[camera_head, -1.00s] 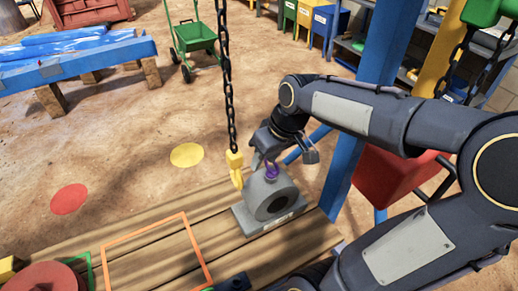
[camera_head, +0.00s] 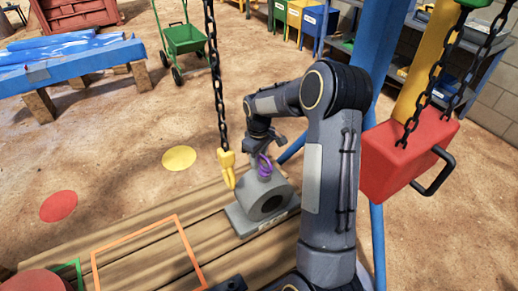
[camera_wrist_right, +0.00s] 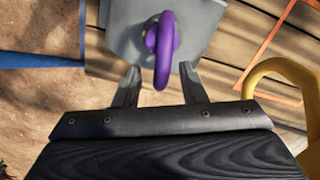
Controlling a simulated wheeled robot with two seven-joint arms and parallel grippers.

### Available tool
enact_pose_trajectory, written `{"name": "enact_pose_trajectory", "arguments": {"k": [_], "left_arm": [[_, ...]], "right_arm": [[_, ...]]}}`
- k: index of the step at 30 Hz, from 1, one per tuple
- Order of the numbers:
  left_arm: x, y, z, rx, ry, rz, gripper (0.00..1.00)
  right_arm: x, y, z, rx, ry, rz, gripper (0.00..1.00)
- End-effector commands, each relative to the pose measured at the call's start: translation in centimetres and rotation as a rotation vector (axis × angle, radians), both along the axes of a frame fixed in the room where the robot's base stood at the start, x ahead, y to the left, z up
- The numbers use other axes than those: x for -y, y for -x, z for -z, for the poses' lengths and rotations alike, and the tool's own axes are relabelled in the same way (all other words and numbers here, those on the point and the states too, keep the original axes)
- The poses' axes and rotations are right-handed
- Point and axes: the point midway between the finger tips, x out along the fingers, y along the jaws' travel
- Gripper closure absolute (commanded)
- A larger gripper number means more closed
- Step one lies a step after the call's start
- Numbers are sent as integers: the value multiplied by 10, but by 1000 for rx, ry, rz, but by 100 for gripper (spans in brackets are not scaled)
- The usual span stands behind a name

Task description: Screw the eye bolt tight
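The purple eye bolt (camera_head: 264,168) stands in the top of a grey block with a round hole (camera_head: 268,203), on the wooden table. In the right wrist view its ring (camera_wrist_right: 164,52) shows edge-on above the grey block (camera_wrist_right: 198,22). My right gripper (camera_head: 264,146) is just above the bolt. In the wrist view its two fingers (camera_wrist_right: 159,72) are spread, with the lower part of the ring between the tips and gaps on both sides. How deep the bolt sits is hidden. My left gripper is not in view.
A yellow hook (camera_head: 227,168) on a black chain hangs close to the block's left side. A red box-like load with a handle (camera_head: 402,160) hangs at the right, beside a blue post (camera_head: 376,90). An orange frame outline (camera_head: 147,232) marks the table left of the block.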

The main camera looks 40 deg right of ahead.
Motion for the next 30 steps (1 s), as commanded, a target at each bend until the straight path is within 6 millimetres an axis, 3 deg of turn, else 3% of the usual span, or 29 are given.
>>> {"name": "enact_pose_trajectory", "arguments": {"k": [6,15,24,30], "left_arm": [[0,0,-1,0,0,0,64],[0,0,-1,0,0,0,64],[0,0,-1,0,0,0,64],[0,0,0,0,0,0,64]], "right_arm": [[0,0,21,0,1,1,62],[0,0,23,1,1,1,62],[0,0,23,1,1,1,99],[1,0,23,1,2,12,100]]}}
